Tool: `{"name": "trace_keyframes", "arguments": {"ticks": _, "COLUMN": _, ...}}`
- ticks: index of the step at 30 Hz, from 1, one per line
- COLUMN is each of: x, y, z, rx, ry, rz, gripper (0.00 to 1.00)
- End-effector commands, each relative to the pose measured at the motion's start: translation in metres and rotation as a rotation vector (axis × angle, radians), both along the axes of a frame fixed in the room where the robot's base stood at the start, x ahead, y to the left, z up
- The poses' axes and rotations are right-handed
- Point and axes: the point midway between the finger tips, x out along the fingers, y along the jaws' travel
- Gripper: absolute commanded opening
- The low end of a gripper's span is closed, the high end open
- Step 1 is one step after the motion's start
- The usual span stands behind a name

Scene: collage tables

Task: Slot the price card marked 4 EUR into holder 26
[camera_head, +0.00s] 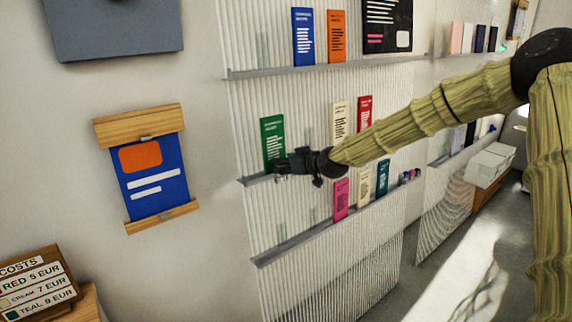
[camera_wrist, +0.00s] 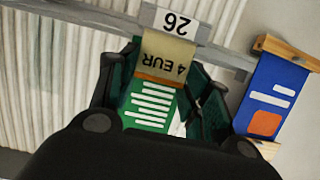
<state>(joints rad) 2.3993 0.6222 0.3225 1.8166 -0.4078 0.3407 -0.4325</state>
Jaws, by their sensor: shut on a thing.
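The tan price card marked 4 EUR (camera_wrist: 166,56) shows upside down in the wrist view, between my gripper's dark fingers. My gripper (camera_head: 283,166) is shut on it, in front of the middle shelf's left end in the head view. The white label of holder 26 (camera_wrist: 177,22) is on the shelf edge, also upside down in the wrist view. The card's far edge meets or overlaps the label's edge; I cannot tell whether it sits in the holder. The card and label cannot be made out in the head view.
A green booklet (camera_head: 271,140) stands on the middle shelf (camera_head: 257,181) right behind my gripper. Cream and red booklets stand farther right. A blue poster (camera_head: 152,181) with wooden bars hangs on the wall to the left. A costs board (camera_head: 38,284) is at lower left.

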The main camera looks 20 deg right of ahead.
Motion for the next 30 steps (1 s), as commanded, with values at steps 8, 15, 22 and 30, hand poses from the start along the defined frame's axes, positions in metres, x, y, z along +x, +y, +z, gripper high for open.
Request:
{"name": "trace_keyframes", "arguments": {"ticks": 8, "x": -0.0006, "y": -0.0002, "z": -0.0093, "rx": 0.000, "ry": 0.000, "rz": 0.000, "gripper": 0.39}}
{"name": "trace_keyframes", "arguments": {"ticks": 15, "x": -0.0008, "y": -0.0004, "z": -0.0112, "rx": 0.000, "ry": 0.000, "rz": 0.000, "gripper": 0.39}}
{"name": "trace_keyframes", "arguments": {"ticks": 22, "x": -0.0008, "y": -0.0004, "z": -0.0111, "rx": 0.000, "ry": 0.000, "rz": 0.000, "gripper": 0.39}}
{"name": "trace_keyframes", "arguments": {"ticks": 30, "x": -0.0009, "y": -0.0004, "z": -0.0112, "rx": 0.000, "ry": 0.000, "rz": 0.000, "gripper": 0.73}}
